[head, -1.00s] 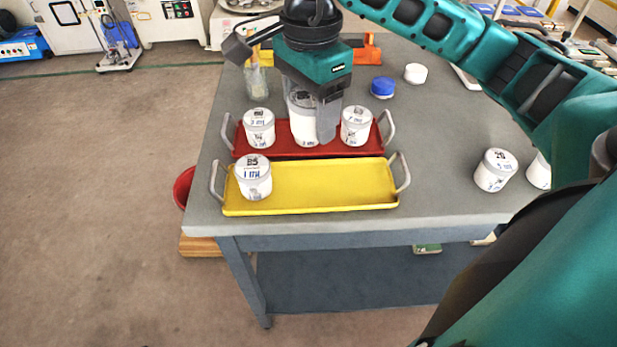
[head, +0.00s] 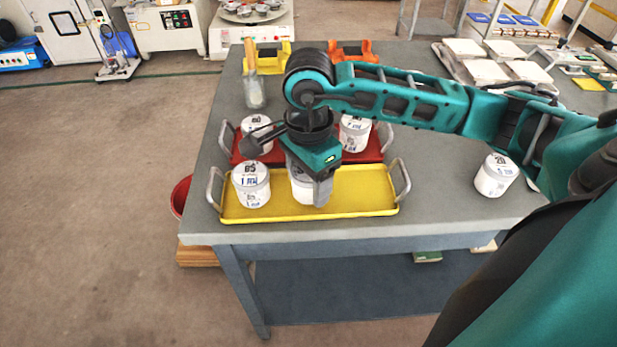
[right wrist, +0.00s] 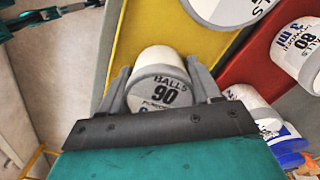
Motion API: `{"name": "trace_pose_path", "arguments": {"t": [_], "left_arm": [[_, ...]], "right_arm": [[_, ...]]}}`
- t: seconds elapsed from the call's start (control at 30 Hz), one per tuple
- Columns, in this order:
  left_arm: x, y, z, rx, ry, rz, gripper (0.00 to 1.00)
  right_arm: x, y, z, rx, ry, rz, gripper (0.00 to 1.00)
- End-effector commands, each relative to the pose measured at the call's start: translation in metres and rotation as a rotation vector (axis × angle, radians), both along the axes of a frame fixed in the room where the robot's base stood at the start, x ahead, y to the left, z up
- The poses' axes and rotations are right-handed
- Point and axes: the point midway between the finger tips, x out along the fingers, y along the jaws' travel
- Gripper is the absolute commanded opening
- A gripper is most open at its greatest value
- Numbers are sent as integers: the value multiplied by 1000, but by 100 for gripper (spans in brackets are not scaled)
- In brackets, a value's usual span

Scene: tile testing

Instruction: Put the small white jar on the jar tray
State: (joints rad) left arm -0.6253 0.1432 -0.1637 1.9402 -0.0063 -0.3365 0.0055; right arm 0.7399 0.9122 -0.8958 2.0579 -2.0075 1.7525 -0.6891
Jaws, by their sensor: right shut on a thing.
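My right gripper (head: 312,192) is shut on a white jar (head: 299,188) at the middle of the yellow tray (head: 365,196). In the right wrist view this jar (right wrist: 160,78) shows a label reading 90 between the two fingers. I cannot tell whether its base touches the tray. Another white jar (head: 252,184) stands upright on the tray's left part. Behind is a red tray (head: 375,148) with a white jar at its left (head: 257,132) and one at its right (head: 354,133); my wrist hides its middle. My left gripper is out of view.
A white jar (head: 495,175) stands on the grey bench (head: 440,190) at the right. A glass beaker (head: 254,92) stands behind the red tray, with yellow (head: 268,57) and orange (head: 352,51) holders further back. The yellow tray's right part is clear.

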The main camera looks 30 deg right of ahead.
Motion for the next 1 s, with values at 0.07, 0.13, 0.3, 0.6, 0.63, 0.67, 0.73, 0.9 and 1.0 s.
{"name": "trace_pose_path", "arguments": {"t": [0.07,0.13,0.3,0.6,0.63,0.67,0.73,0.9,1.0], "left_arm": [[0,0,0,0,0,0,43],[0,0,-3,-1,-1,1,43],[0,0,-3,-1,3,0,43],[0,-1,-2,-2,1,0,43],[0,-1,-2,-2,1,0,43],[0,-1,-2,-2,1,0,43],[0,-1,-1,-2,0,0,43],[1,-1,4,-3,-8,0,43],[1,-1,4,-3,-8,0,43]], "right_arm": [[0,0,0,0,-1,0,28],[0,0,-2,0,-1,0,28],[0,0,-3,0,0,0,72],[0,0,-2,0,0,0,88],[0,0,-2,0,1,0,88],[0,0,-2,0,0,0,88],[0,0,-1,0,0,0,88],[1,0,15,0,-5,0,88],[2,0,35,0,-7,1,88]]}}
